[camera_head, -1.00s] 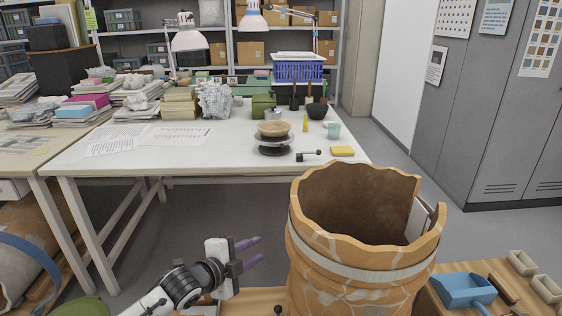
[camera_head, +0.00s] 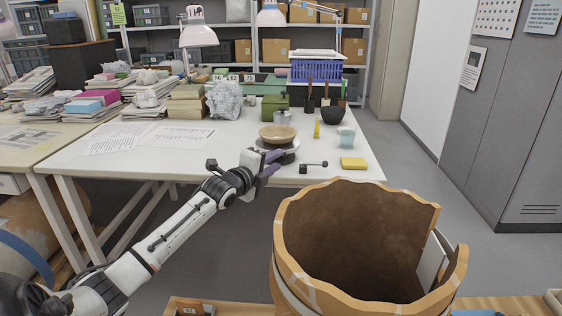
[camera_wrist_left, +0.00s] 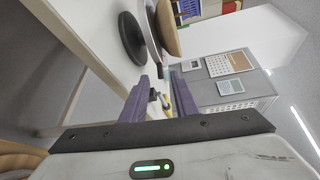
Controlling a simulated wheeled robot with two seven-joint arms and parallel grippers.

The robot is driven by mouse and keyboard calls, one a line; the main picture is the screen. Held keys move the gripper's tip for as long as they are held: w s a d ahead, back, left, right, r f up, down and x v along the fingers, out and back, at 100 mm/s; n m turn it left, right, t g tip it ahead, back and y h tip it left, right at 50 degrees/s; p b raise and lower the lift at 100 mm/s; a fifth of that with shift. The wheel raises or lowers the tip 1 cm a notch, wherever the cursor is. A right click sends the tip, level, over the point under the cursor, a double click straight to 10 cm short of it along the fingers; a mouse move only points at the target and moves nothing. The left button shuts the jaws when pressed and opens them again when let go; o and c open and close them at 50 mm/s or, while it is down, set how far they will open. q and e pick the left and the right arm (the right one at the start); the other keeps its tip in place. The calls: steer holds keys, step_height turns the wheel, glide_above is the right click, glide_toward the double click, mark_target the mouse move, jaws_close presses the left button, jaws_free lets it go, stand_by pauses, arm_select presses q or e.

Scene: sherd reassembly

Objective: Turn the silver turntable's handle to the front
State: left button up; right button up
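The silver turntable (camera_head: 291,149) stands on the white table's front part. It has a dark round base and carries a tan bowl (camera_head: 278,133). In the left wrist view its base (camera_wrist_left: 132,38) and silver disc (camera_wrist_left: 152,32) show sideways. The right gripper is out of view.
A yellow sponge (camera_head: 353,163), a light blue cup (camera_head: 346,137) and a dark bowl (camera_head: 333,115) are to the right. A crumpled grey bundle (camera_head: 224,101) is behind left. A large broken orange vessel (camera_head: 287,240) stands in front, near my arm.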

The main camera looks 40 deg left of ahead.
mark_target(279, 146)
arm_select(q)
steer(key=shift+b+x, duration=0.3)
steer(key=shift+x, duration=1.5)
jaws_close()
